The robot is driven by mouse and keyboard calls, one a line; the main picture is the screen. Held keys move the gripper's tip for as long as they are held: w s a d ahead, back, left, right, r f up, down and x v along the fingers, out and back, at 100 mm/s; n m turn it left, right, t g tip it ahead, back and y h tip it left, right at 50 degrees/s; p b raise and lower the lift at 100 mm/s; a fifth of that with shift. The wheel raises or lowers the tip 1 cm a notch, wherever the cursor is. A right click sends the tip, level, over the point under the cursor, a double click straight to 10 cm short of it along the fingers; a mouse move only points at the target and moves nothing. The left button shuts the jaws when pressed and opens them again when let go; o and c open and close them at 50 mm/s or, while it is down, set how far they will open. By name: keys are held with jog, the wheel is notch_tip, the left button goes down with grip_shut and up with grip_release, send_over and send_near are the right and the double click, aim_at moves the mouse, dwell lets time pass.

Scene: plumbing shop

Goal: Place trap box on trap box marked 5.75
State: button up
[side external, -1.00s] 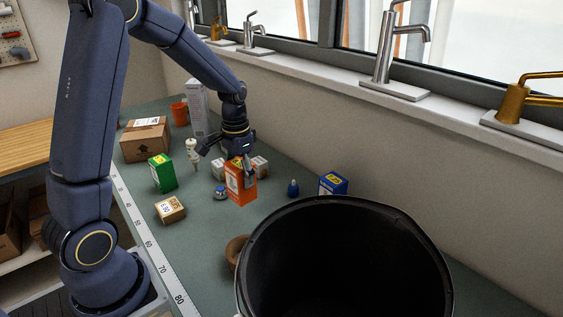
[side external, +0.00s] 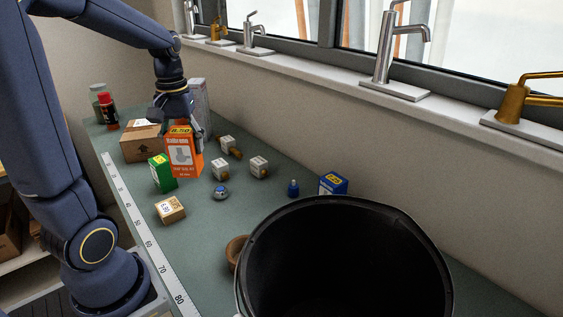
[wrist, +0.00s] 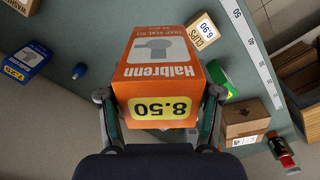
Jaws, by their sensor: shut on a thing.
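An orange Halbrenn trap box (side external: 185,156) with a yellow 8.50 label is held by my gripper (side external: 176,122), upright and apparently above the bench. In the wrist view the same orange box (wrist: 165,65) sits between the two fingers of my gripper (wrist: 160,100), which are shut on its sides. A green box (side external: 162,173) with a yellow label stands just left of the held box in the side view; its number is not readable. I cannot read 5.75 on any box.
A cardboard carton (side external: 140,141) stands behind the green box. A small clips box (side external: 170,210) marked 6.90, small white boxes (side external: 221,169) and a blue box (side external: 333,184) are on the bench. A large black bucket (side external: 350,207) fills the front. Bench between is partly clear.

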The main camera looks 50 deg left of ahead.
jog(key=s+a+r+n, duration=0.3)
jog(key=s+a+n, duration=0.15)
jog(key=a, duration=0.25)
jog(key=s+a+r+n, duration=0.3)
jog(key=s+a+n, duration=0.1)
jog(key=s+a, duration=0.15)
send_over(159, 159)
jog(key=shift+d+f, duration=0.1)
jog(key=shift+f, duration=6.6)
jog(key=shift+f, duration=0.1)
jog(key=o, duration=1.3)
